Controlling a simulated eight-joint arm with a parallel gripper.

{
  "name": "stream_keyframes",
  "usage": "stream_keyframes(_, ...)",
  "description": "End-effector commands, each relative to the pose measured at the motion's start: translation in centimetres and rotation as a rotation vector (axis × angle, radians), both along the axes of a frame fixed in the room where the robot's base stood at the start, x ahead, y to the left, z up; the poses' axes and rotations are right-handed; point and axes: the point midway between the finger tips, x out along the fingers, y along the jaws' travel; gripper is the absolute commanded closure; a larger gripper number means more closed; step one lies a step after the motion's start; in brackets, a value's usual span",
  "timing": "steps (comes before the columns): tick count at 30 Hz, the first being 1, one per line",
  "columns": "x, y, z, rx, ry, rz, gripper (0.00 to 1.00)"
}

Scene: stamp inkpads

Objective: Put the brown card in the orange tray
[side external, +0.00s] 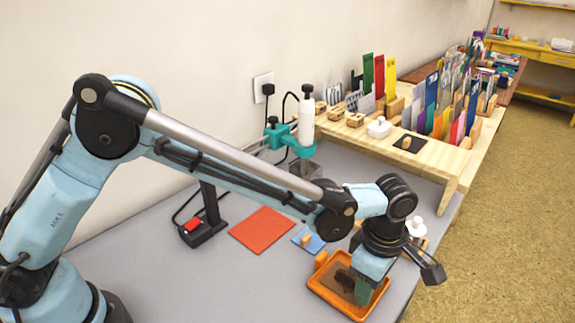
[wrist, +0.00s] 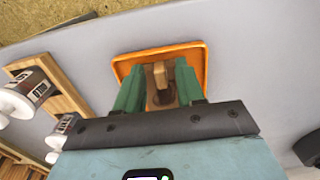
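The orange tray (side external: 330,297) lies on the grey table below my gripper, and it also shows in the wrist view (wrist: 200,50). The brown card (side external: 341,271) appears to lie flat inside the tray, its surface partly hidden by my gripper. A small wooden knob (wrist: 160,74) stands up between my fingers in the wrist view. My gripper (wrist: 160,88) has two green fingers set apart, with a visible gap on each side of the knob. In the side view my gripper (side external: 362,292) reaches down over the tray.
A red-orange sheet (side external: 261,231) and a blue card with a wooden knob (side external: 308,241) lie left of the tray. A black stand with a red button (side external: 199,229) is further left. A wooden shelf (side external: 425,160) with several upright cards stands behind.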

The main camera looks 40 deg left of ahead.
Motion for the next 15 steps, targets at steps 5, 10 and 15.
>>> stream_keyframes(5, 0.0, 0.0, 0.0, 0.0, 0.0, 0.0, 0.62)
stream_keyframes(10, 0.0, 0.0, 0.8, 0.0, 0.0, 0.0, 0.62)
stream_keyframes(15, 0.0, 0.0, 3.6, 0.0, 0.0, 0.0, 0.62)
